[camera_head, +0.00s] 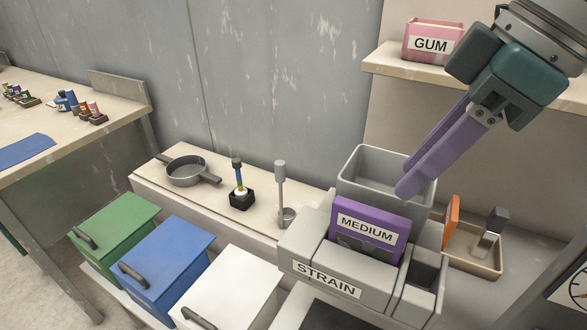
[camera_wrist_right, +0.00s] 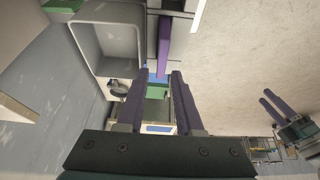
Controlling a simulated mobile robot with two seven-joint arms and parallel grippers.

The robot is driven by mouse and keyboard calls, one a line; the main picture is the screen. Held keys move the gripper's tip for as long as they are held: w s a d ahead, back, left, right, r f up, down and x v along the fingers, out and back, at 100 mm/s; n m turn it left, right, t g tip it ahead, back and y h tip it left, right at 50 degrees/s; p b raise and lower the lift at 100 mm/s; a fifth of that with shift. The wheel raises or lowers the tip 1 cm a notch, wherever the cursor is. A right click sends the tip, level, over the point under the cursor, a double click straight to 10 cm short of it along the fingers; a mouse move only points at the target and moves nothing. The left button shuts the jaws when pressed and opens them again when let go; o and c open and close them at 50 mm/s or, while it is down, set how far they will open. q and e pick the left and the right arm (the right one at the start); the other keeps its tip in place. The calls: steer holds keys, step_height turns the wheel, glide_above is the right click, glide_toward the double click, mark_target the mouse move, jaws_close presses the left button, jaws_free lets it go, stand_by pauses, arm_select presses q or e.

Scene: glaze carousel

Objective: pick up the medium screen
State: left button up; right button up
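The medium screen (camera_head: 368,226) is a purple panel with a white MEDIUM label. It stands upright in a slot of the grey holder (camera_head: 303,247) labelled STRAIN. Its purple edge appears in the right wrist view (camera_wrist_right: 164,45), beyond the fingertips. My right gripper (camera_head: 408,185) has purple fingers and is above and right of the screen, in front of the grey bin, not touching the screen. In the wrist view its two fingers (camera_wrist_right: 157,78) are apart with nothing between them. My left gripper (camera_wrist_right: 268,101) shows small at the right of that view, its fingers apart and empty.
A grey open bin (camera_head: 375,163) stands behind the screen. A tray (camera_head: 482,262) with an orange piece (camera_head: 452,219) is to the right. A pink GUM box (camera_head: 433,41) sits on the shelf above. Green, blue and white lidded boxes (camera_head: 160,258) stand at front left.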

mark_target(376, 212)
steer(key=x, duration=0.3)
steer(key=shift+s+f, duration=0.15)
steer(key=shift+f, duration=0.2)
steer(key=p+x, duration=0.1)
steer(key=x, duration=0.5)
steer(key=shift+a+r, duration=0.1)
steer(key=shift+a, duration=0.05)
steer(key=shift+c, duration=0.3)
jaws_close()
stand_by(0.5)
